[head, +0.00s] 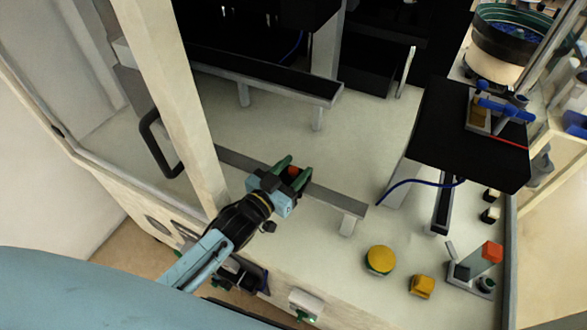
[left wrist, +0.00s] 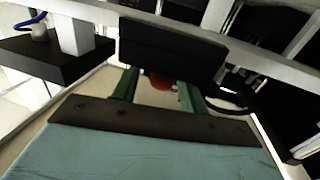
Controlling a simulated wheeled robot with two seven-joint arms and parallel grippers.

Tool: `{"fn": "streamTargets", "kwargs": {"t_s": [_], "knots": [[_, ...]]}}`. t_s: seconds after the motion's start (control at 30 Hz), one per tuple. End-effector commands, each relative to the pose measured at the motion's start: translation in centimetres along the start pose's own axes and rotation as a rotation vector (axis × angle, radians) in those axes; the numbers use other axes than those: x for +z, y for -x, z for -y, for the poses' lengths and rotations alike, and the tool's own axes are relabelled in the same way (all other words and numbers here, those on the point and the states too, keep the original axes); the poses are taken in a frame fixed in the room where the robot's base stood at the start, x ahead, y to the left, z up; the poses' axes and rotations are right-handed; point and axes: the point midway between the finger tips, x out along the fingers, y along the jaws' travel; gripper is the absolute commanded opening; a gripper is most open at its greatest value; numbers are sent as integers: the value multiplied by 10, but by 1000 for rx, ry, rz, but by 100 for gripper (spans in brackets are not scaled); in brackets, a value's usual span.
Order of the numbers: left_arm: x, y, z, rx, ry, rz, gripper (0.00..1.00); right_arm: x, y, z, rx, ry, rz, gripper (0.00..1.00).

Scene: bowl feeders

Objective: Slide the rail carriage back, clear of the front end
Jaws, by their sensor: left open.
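A narrow grey rail (head: 335,199) on short posts runs across the worktop in the head view. My left gripper (head: 296,169) is over this rail, its green fingers open. A small red knob (head: 293,172) shows between the fingers. In the left wrist view the red knob (left wrist: 160,83) sits between the two fingertips, just below a dark block (left wrist: 170,48). The block looks like the rail carriage, but I cannot tell for sure. I cannot tell whether the fingers touch the knob. My right gripper is in neither view.
A pale upright post (head: 170,95) with a black handle (head: 160,143) stands left of my left arm. A longer rail (head: 265,80) lies behind. A yellow round button (head: 380,260), a yellow block (head: 422,286) and a red-topped post (head: 483,258) stand at front right. The worktop between is clear.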

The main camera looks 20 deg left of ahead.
Motion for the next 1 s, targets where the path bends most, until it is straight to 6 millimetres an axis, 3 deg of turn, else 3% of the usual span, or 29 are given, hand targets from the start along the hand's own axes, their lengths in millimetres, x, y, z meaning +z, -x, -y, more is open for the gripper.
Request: {"fn": "streamTargets", "kwargs": {"t_s": [0.27,0.7,1.0], "knots": [[0,18,0,-1,1,2,43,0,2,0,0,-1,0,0],[0,108,0,-1,1,3,43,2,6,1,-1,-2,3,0],[0,133,0,-1,0,0,43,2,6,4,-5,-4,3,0]]}}
